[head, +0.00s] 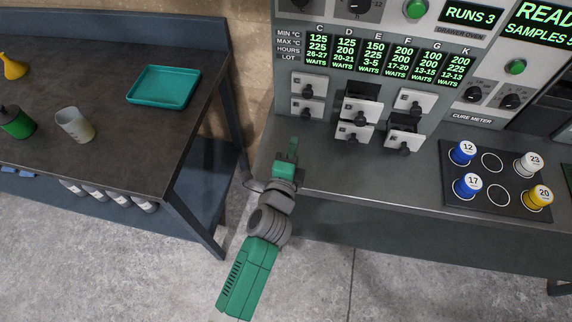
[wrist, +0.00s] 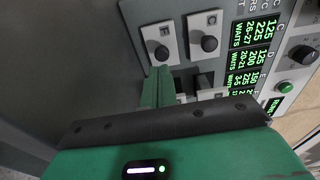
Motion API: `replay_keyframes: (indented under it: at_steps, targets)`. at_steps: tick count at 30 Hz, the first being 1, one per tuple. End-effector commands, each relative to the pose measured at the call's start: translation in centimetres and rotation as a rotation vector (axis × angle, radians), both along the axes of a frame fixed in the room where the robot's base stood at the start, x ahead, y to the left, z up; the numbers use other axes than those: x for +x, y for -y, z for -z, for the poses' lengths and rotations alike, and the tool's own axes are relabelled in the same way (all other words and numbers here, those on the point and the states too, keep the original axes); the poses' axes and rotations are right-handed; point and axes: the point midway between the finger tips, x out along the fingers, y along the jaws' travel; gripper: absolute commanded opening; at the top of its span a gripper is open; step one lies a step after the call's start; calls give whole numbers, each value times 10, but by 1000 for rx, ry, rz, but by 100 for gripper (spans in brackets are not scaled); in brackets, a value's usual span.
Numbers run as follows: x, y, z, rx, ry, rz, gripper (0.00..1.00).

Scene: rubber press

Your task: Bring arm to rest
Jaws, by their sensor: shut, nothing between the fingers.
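My green gripper (head: 292,150) is at the left end of the machine's counter, in front of the left column of drawers. Its fingers are shut and hold nothing. In the wrist view the shut green fingers (wrist: 157,88) point toward the small drawers with black knobs. The left drawers (head: 309,86) sit in the panel just beyond the fingertips; in the wrist view one drawer (wrist: 208,38) shows beside them. I cannot tell the exact gap between fingertips and panel.
Two middle drawers (head: 354,132) and a right one (head: 404,142) stick out from the panel. A black plate (head: 480,205) holds numbered cups on the counter's right.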

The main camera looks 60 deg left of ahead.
Motion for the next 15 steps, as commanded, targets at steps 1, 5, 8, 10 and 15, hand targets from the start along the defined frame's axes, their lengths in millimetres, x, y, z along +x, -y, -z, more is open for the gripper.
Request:
replay_keyframes:
  at_steps: [1,5,8,10,15]
  targets:
    - [-10,11,2,1,-2,1,0]
    - [-31,32,0,1,-1,0,0]
    - [-42,43,-1,2,1,0,0]
    - [-47,48,-2,1,1,-1,0]
    - [-50,52,-4,2,3,-2,0]
